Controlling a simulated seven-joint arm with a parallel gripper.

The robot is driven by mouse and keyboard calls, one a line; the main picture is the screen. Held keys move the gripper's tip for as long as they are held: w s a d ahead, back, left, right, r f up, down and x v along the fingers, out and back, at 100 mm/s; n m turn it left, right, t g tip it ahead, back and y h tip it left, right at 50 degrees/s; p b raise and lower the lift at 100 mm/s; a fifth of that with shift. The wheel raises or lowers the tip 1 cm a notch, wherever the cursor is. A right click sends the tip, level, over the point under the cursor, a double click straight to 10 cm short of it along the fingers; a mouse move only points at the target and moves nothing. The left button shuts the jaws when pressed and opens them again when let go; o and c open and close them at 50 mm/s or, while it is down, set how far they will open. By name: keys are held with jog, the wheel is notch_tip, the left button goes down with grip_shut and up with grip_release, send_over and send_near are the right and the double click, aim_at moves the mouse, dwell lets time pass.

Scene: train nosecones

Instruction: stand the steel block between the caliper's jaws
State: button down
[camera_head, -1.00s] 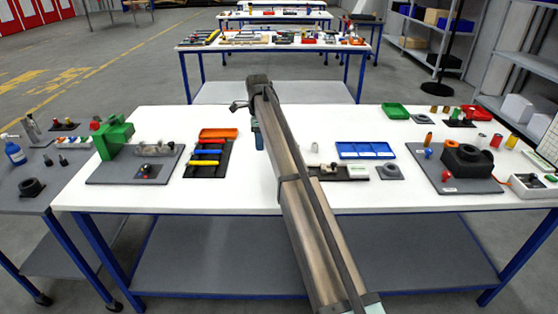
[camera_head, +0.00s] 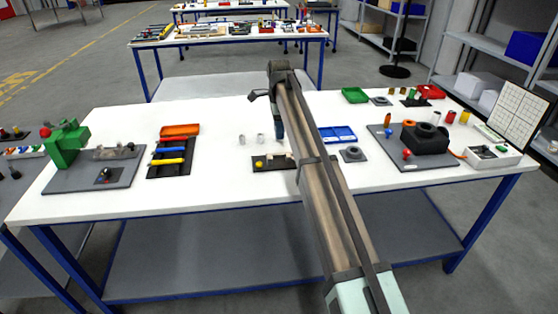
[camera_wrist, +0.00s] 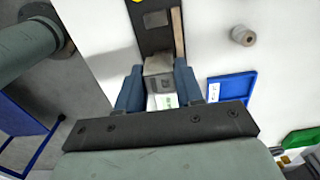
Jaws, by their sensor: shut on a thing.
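In the wrist view my gripper (camera_wrist: 160,88) has its two blue fingers closed on the sides of a grey metal block, the steel block (camera_wrist: 158,66). Below the block's top a darker face and a white-green patch show between the fingers. The dark caliper base (camera_wrist: 147,35), with a pale strip and a yellow spot, lies just beyond the fingertips. In the head view this base (camera_head: 262,167) lies on the white table, partly behind my arm. My gripper (camera_head: 279,130) hangs above and behind it there. The caliper's jaws and the gap under the block cannot be made out clearly.
A blue tray (camera_head: 337,134) and a small grey plate with a ring (camera_head: 352,154) lie to the right. A rack with blue and yellow rods (camera_head: 170,156) is at left. White table between rack and base is clear.

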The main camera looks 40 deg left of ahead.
aim_at(279, 161)
jog(key=shift+f, duration=4.95)
jog(key=shift+f, duration=0.1)
jog(key=c, duration=0.7)
grip_release()
notch_tip(279, 161, up, 12)
jog(key=shift+f, duration=0.25)
jog(key=shift+r, duration=0.35)
